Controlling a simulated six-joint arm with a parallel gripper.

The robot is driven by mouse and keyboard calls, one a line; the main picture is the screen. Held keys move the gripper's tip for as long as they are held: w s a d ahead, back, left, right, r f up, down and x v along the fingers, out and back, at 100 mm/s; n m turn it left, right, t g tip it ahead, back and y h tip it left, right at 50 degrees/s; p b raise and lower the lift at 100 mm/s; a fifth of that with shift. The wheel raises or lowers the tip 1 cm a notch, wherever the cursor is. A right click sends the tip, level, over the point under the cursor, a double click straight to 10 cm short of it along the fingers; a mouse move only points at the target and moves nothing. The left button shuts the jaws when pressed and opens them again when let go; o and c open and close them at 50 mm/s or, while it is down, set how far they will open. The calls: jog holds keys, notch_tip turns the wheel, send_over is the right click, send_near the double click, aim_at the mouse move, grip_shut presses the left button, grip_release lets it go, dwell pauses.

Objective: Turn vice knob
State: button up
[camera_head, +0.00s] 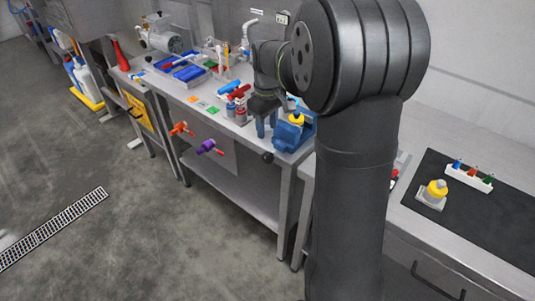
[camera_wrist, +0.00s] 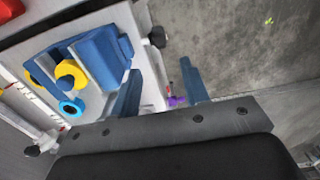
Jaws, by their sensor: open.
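The blue vice (camera_head: 294,132) stands near the front edge of the bench, with a yellow round part on top. It also shows at upper left in the wrist view (camera_wrist: 104,54). A dark round knob (camera_head: 267,157) sits at the bench's front edge, below and left of the vice. A dark round knob (camera_wrist: 157,37) shows by the bench edge in the wrist view, apart from my fingers. My gripper (camera_head: 267,131) is just left of the vice, pointing down.
Orange (camera_head: 182,128) and purple (camera_head: 208,147) handles stick out from the bench front. A black mat (camera_head: 485,215) lies on the right bench. The floor in front is clear.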

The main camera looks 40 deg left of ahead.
aim_at(273, 160)
notch_tip(273, 160, down, 12)
jog(key=shift+r, duration=0.1)
jog(key=shift+c, duration=0.4)
grip_shut()
jog(key=shift+d+y, duration=0.15)
jog(key=shift+y, duration=0.15)
jog(key=y, duration=0.3)
jog(key=shift+d, duration=0.25)
jog(key=shift+d+f+y, duration=0.1)
jog(key=shift+d+y, duration=0.05)
jog(key=shift+y, duration=1)
jog(key=shift+d+f+y, duration=0.1)
jog(key=shift+d+y, duration=0.05)
jog(key=shift+y, duration=1)
jog(key=shift+d+f+y, duration=0.1)
jog(key=shift+f+y, duration=0.1)
jog(key=shift+y, duration=0.8)
jog(key=shift+d+f+y, duration=0.1)
jog(key=shift+f+y, duration=0.05)
jog(key=shift+y, duration=0.85)
jog(key=shift+f+y, duration=0.15)
jog(key=shift+y, duration=1.65)
